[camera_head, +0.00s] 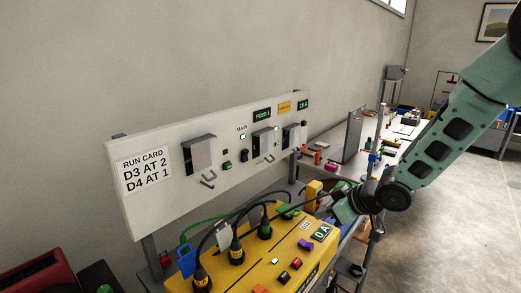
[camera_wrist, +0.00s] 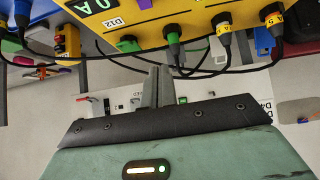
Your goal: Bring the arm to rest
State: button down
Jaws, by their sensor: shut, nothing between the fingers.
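My green arm (camera_head: 448,130) reaches in from the upper right and bends down at a dark round joint. My gripper (camera_head: 325,205) is beside the back right part of the yellow distribution box (camera_head: 262,277). In the wrist view my gripper (camera_wrist: 158,88) shows its grey fingers together, with nothing between them. The yellow box (camera_wrist: 205,50) fills the top of that view, with several plugs and black cables close past the fingertips. I cannot tell whether the fingers touch a cable.
A white panel (camera_head: 222,190) with a run card, switches and lit displays stands behind the box. A workbench (camera_head: 345,148) with small coloured items lies beyond my gripper. A red case (camera_head: 38,282) is at lower left. Open floor (camera_head: 440,240) lies to the right.

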jog(key=s+a+r+g+h, duration=0.2)
jog(key=s, duration=0.9)
jog(key=s+a+r+g+h+b, duration=0.1)
jog(key=s+a+r+g, duration=0.1)
jog(key=s, duration=0.9)
jog(key=s+a+r+m+g+h, duration=0.1)
jog(key=s+a+r+g+h, duration=0.1)
jog(key=s, duration=0.9)
jog(key=shift+a+r+g+h, duration=0.3)
jog(key=shift+a+r+g, duration=0.2)
jog(key=shift+a, duration=0.05)
jog(key=shift+w, duration=0.15)
